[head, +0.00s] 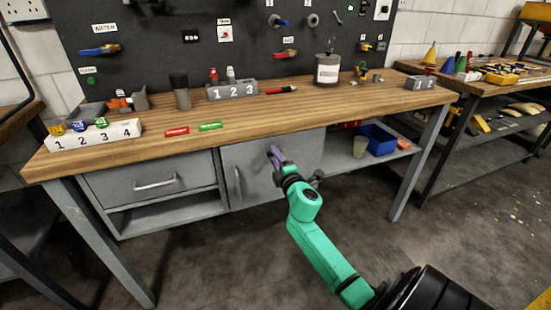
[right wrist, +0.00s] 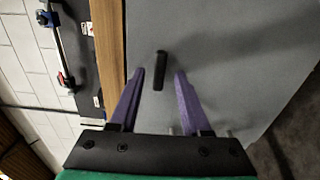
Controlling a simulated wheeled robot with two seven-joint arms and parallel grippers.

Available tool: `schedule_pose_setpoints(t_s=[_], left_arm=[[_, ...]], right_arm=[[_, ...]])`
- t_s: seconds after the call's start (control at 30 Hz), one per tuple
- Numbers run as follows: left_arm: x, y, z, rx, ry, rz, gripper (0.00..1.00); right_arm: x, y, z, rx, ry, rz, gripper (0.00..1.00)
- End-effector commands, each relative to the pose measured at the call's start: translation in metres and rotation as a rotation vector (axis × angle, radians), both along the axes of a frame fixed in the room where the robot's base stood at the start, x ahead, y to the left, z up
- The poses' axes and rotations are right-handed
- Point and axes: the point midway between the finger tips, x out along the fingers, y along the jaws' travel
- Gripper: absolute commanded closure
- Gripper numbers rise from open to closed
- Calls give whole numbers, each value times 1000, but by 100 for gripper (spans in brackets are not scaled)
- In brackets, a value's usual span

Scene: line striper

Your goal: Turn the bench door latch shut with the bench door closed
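The grey bench door (head: 250,158) sits under the bench top, right of the drawer. It looks flush with the cabinet front, with a vertical handle (head: 237,183) near its left side. My right gripper (head: 274,154) is at the door's upper right part. In the right wrist view my right gripper (right wrist: 158,90) has its two purple fingers apart. A dark bar-shaped latch (right wrist: 160,70) shows between and beyond the fingertips, its length roughly parallel to the bench top's edge. The fingers do not appear to touch it. The gripper hides the latch in the head view. My left gripper is out of view.
The wooden bench top (head: 300,110) overhangs just above the door. A drawer (head: 150,180) is to the left. An open shelf to the right holds a blue bin (head: 379,139) and a beige cup (head: 360,146). The floor in front is clear.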

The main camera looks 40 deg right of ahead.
Motion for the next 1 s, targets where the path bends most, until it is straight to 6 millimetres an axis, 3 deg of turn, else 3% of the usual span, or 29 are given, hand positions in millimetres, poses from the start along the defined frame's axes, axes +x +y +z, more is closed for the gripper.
schedule_pose_setpoints(t_s=[0.17, 0.27, 0.6, 0.7, 1.0], left_arm=[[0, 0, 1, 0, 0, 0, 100], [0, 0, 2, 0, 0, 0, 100], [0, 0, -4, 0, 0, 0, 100], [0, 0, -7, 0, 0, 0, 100], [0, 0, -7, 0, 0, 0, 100]], right_arm=[[-5, 2, 0, 1, 0, 1, 52], [-20, 7, -1, 2, 2, 1, 52], [-110, 37, -3, 3, 3, -1, 52], [-128, 43, -3, 3, 2, -2, 52], [-138, 47, 0, -1, 0, 0, 52]])
